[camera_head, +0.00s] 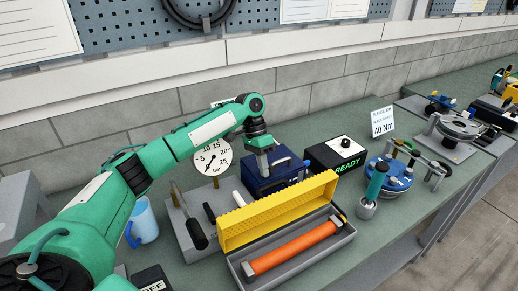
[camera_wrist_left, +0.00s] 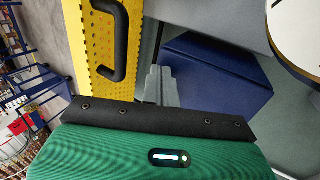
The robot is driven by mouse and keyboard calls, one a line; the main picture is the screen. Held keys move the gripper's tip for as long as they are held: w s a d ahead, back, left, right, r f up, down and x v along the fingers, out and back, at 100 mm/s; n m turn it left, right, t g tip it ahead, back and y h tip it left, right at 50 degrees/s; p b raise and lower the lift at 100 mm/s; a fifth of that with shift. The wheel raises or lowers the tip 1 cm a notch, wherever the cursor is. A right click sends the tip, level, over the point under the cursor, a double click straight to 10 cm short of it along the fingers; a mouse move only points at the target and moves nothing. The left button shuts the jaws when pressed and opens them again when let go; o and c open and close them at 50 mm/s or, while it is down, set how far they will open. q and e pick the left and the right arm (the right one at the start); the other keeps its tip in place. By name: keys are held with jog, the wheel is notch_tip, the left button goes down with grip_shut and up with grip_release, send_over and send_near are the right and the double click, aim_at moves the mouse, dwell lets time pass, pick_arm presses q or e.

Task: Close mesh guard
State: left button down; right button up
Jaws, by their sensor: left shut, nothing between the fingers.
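The yellow mesh guard (camera_head: 278,210) stands raised along the back edge of a grey trough (camera_head: 312,262). An orange roller (camera_head: 294,246) lies uncovered in the trough. In the left wrist view the guard (camera_wrist_left: 84,40) shows its perforated face and a black handle (camera_wrist_left: 119,45). My left gripper (camera_head: 264,168) is shut and empty, behind the raised guard and over the blue box. In the left wrist view its fingertips (camera_wrist_left: 158,84) are beside the guard, between it and the blue box; I cannot tell whether they touch the guard. My right gripper is not in view.
The blue box (camera_head: 283,178) is close behind the guard. A white dial gauge (camera_head: 212,158) and a black-handled lever (camera_head: 195,233) stand to its left. A blue mug (camera_head: 145,221) stands near my left arm.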

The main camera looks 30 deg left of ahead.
pick_arm(q)
jog(key=shift+s+d+r+p, duration=0.2)
jog(key=shift+s+d, duration=0.2)
jog(key=shift+d, duration=0.3)
jog(key=shift+s+d+r+p, duration=0.1)
jog(key=shift+s+d+p, duration=0.1)
jog(key=shift+s+d, duration=0.35)
jog(key=shift+w+d, duration=0.15)
